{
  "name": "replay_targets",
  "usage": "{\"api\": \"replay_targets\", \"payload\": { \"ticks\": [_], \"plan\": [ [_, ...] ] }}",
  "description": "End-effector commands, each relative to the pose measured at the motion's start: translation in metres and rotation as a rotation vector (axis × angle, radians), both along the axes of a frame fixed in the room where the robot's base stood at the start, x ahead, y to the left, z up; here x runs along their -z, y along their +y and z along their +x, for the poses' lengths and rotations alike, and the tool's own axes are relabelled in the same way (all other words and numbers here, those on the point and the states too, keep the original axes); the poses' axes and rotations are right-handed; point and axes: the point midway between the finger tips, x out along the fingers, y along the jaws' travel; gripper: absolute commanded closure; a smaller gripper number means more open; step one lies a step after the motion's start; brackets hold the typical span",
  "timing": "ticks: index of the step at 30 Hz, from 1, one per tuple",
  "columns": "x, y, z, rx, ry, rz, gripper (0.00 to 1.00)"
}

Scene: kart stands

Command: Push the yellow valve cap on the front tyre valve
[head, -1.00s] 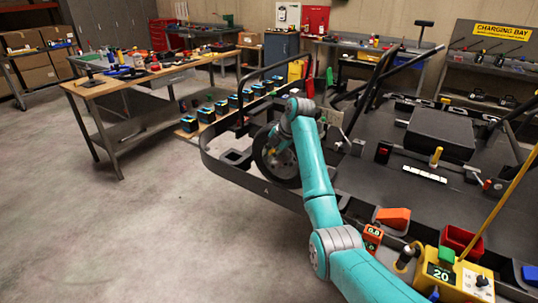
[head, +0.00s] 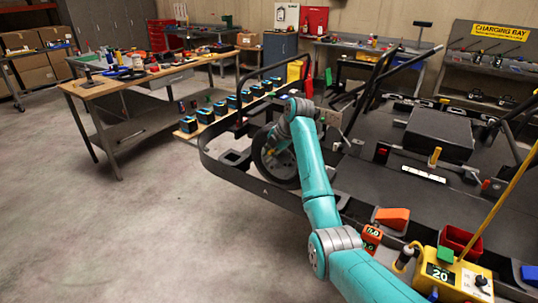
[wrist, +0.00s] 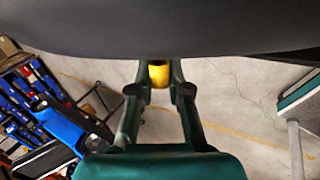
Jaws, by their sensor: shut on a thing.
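The front tyre (head: 286,181) is black and stands at the kart's front corner in the head view, partly behind my arm. In the wrist view its dark curved side (wrist: 160,28) fills the top. My gripper (wrist: 159,84) has its two dark fingers on either side of the yellow valve cap (wrist: 159,74), just below the tyre's edge. It is shut on the cap. The valve stem is hidden, so I cannot tell whether the cap sits on it. In the head view my gripper (head: 268,151) is small, at the wheel.
The kart's black frame (head: 235,172) surrounds the wheel closely. A row of blue-and-black batteries (head: 206,115) stands behind it. A wooden workbench (head: 96,88) with tools is at the left. A yellow box (head: 455,278) stands at the lower right. The concrete floor at left is clear.

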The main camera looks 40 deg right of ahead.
Motion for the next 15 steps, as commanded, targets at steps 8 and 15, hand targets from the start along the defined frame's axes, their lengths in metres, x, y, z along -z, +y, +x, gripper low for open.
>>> {"api": "replay_targets", "payload": {
  "ticks": [8, 15],
  "plan": [
    [0.0, 0.0, -0.0001, 0.0, 0.0, 0.0, 0.94],
    [0.0005, -0.0036, 0.0013, 0.0, 0.0, 0.0, 0.94]
  ]
}}
